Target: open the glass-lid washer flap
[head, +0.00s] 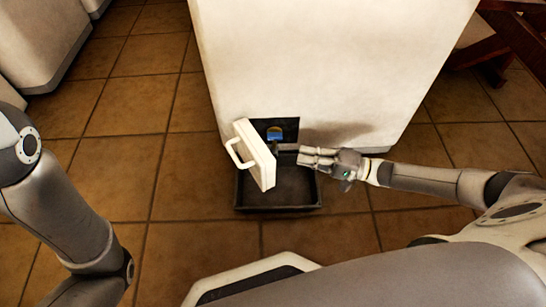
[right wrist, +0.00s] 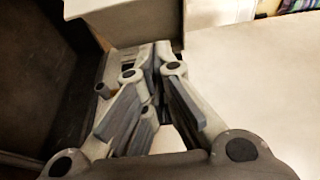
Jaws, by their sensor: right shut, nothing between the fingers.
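The flap (head: 254,153) is a white panel with a looped white handle (head: 238,152), low on the front of a white cabinet (head: 320,60). It stands swung out to the left, away from a dark opening (head: 285,124) with a blue spot inside. I cannot make out glass in it. My right gripper (head: 300,155) is shut and empty, just right of the flap, its tips close to the flap's inner side; touching or not, I cannot tell. In the right wrist view its fingers (right wrist: 150,62) are together below a pale panel (right wrist: 120,8). My left gripper is out of view.
A dark, shallow tray (head: 277,207) lies on the floor under the flap. Brown tiled floor (head: 175,190) is clear to the left. Dark red wooden legs (head: 508,45) stand at the upper right. Another white cabinet (head: 35,40) is at the upper left.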

